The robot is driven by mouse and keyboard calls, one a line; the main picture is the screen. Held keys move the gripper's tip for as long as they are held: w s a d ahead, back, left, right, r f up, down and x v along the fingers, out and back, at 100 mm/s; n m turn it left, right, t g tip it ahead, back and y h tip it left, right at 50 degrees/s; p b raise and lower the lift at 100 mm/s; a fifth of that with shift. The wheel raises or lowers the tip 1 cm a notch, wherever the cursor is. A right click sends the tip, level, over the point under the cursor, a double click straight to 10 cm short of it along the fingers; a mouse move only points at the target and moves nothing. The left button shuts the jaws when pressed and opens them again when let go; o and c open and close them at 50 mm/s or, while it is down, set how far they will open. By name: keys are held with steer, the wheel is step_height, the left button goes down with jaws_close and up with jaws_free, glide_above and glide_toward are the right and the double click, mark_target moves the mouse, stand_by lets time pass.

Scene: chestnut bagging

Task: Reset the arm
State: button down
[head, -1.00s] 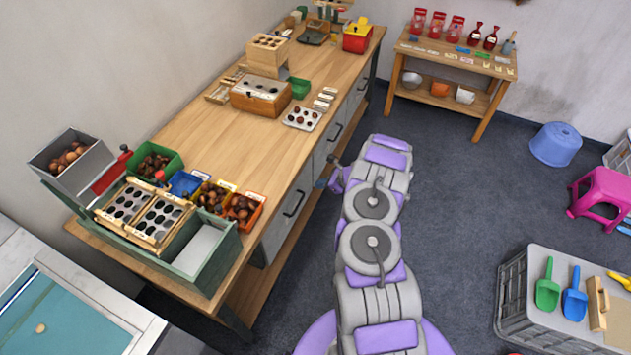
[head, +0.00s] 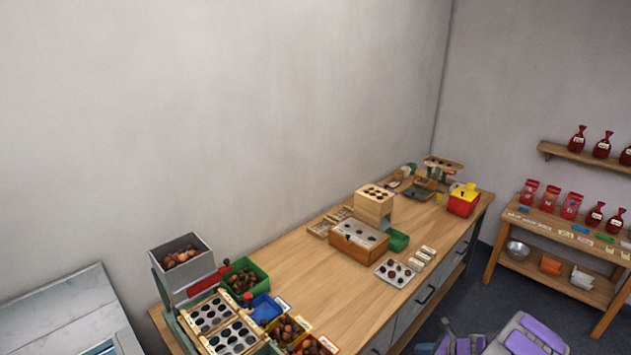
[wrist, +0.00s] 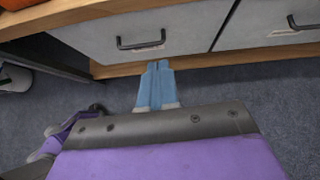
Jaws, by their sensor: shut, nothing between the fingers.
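My gripper (wrist: 158,70) shows in the wrist view as two pale blue fingers pressed together, with nothing between them. It points at the lower front of the wooden workbench (wrist: 120,25), below a grey drawer with a black handle (wrist: 141,43). In the head view, part of my purple and grey arm (head: 530,335) shows at the bottom right, in front of the workbench (head: 300,260). The gripper's fingers cannot be made out in the head view.
The bench holds a sorting unit with a grey hopper of chestnuts (head: 182,258), coloured bins, a wooden box (head: 358,240) and a scale (head: 442,165). A side table (head: 520,225) with red bags stands at the right. Dark floor (wrist: 210,85) lies below the bench.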

steer(key=w+a+r+n+g+y, duration=0.15)
steer(key=a+r+n, duration=0.25)
steer(key=a+r, duration=0.55)
steer(key=s+a+r+n+g, duration=0.1)
steer(key=s+a+r+n, duration=0.2)
steer(key=a+r, duration=0.3)
steer(key=s+a+r+n+g+y, duration=0.1)
steer(key=s+a+r+n+g, duration=0.1)
steer(key=s+a+r+n, duration=0.25)
steer(key=s+a+r+n+g, duration=0.1)
steer(key=a+r+n, duration=0.2)
steer(key=a+r, duration=0.4)
steer(key=s+a+r+n+g+h, duration=0.2)
steer(key=s+r+n, duration=0.2)
steer(key=s, duration=0.5)
steer(key=s+a+r+n+g+h, duration=0.15)
steer(key=s+r+n, duration=0.25)
steer(key=s, duration=0.5)
steer(key=s+d+n+h, duration=0.2)
steer(key=s+d, duration=0.1)
steer(key=s, duration=0.5)
steer(key=s+d+r+n+h, duration=0.1)
steer(key=s+d+n+h, duration=0.2)
steer(key=s, duration=0.5)
steer(key=shift+s+r+h, duration=0.3)
steer(key=shift+s, duration=0.05)
steer(key=shift+a, duration=0.1)
